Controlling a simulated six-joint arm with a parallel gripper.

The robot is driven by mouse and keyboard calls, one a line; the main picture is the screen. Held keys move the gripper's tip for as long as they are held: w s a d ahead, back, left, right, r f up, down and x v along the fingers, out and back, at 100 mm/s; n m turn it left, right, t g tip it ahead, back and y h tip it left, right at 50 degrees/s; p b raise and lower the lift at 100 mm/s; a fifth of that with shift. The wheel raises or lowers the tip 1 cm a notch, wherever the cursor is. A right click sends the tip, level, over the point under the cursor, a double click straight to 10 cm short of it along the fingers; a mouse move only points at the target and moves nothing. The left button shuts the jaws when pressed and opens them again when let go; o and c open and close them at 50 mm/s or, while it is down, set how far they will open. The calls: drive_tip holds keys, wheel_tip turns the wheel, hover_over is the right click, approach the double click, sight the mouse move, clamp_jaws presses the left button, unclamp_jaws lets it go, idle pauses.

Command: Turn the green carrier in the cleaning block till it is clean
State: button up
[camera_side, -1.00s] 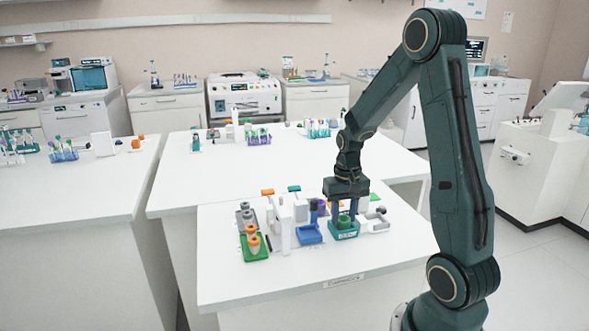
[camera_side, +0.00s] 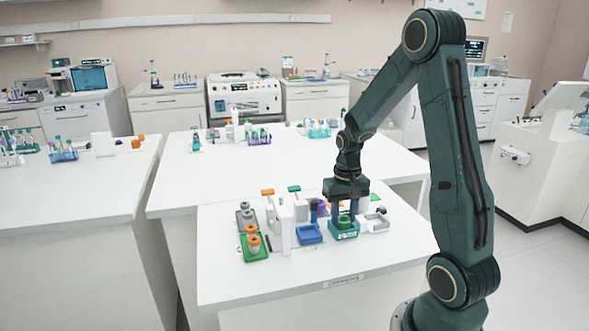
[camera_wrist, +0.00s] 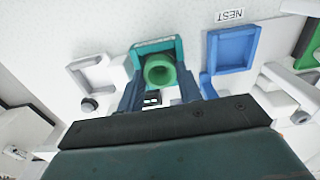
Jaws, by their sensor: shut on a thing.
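The green carrier (camera_side: 344,221) sits in the teal cleaning block (camera_side: 344,236) on the white bench. My gripper (camera_wrist: 159,84) points down and is shut on the green carrier, one finger on each side. In the side view my gripper (camera_side: 345,213) is directly over the block. A small display (camera_wrist: 151,98) with green marks shows near the block. The carrier's lower part is hidden by the block.
A blue tray (camera_wrist: 233,52) by a "NEST" label (camera_wrist: 229,15) lies beside the block. A white tray (camera_side: 374,224) lies on its other side. A green tray (camera_side: 256,257) with orange-topped pieces and white uprights (camera_side: 285,235) stand left. The bench front is clear.

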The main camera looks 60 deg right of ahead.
drive_tip(key=n, duration=1.2)
drive_tip(key=shift+n, duration=0.4)
idle(0.4)
drive_tip(key=m, duration=0.6)
drive_tip(key=shift+m, duration=0.3)
drive_tip(key=m, duration=0.6)
idle(0.5)
drive_tip(key=n, duration=0.6)
drive_tip(key=shift+n, duration=3.3)
